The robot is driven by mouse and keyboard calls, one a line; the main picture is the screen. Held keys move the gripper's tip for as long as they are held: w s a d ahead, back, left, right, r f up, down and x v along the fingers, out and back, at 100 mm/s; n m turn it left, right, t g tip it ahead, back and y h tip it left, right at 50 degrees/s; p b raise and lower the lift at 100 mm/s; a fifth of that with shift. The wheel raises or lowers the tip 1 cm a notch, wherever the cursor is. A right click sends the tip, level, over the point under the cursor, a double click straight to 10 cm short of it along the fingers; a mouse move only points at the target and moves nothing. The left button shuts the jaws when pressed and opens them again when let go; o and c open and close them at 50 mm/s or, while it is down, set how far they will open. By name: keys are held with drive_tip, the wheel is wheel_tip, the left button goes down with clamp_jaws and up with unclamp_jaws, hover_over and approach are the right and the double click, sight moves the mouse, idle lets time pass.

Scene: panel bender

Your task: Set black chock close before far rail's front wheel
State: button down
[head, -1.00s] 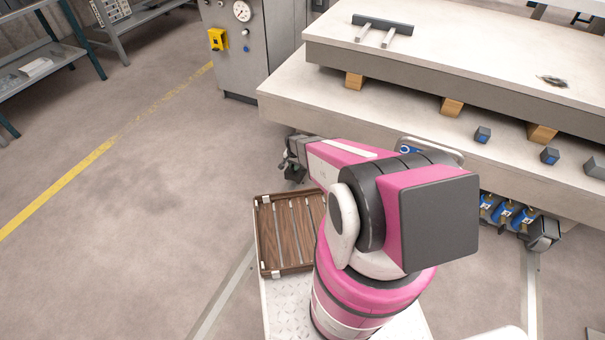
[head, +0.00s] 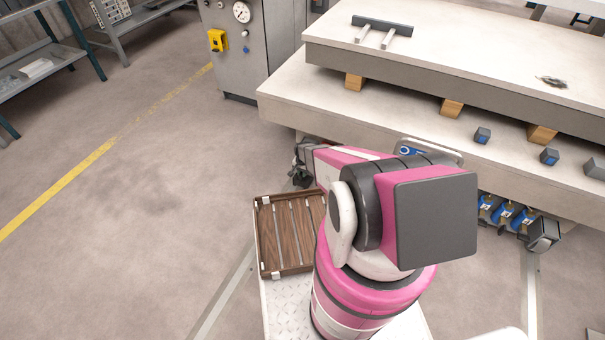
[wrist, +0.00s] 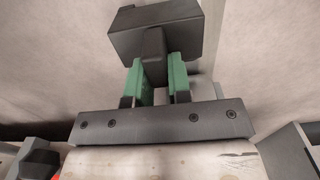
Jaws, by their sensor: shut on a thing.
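My gripper (wrist: 163,85) has green finger pads shut on the narrow middle grip of the black chock (wrist: 158,35) in the wrist view. The chock is a dark block with a wider body beyond the fingertips, and pale floor shows behind it. In the head view my gripper (head: 302,172) is low, just left of the near left corner of the machine bed and above the crate; the chock is small and hard to make out there. I cannot make out the far rail or its front wheel for certain in either view.
The machine's pale lower ledge (head: 330,100) carries wooden blocks (head: 452,107) and small dark blocks with blue faces (head: 482,135). A brown slatted crate (head: 268,240) sits beside my arm. Blue units (head: 505,210) hang under the bed. The floor at left is open.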

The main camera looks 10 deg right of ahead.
drive_tip(key=c, duration=1.5)
unclamp_jaws()
drive_tip(key=shift+f, duration=0.15)
drive_tip(key=o, duration=0.4)
drive_tip(key=shift+o, duration=0.2)
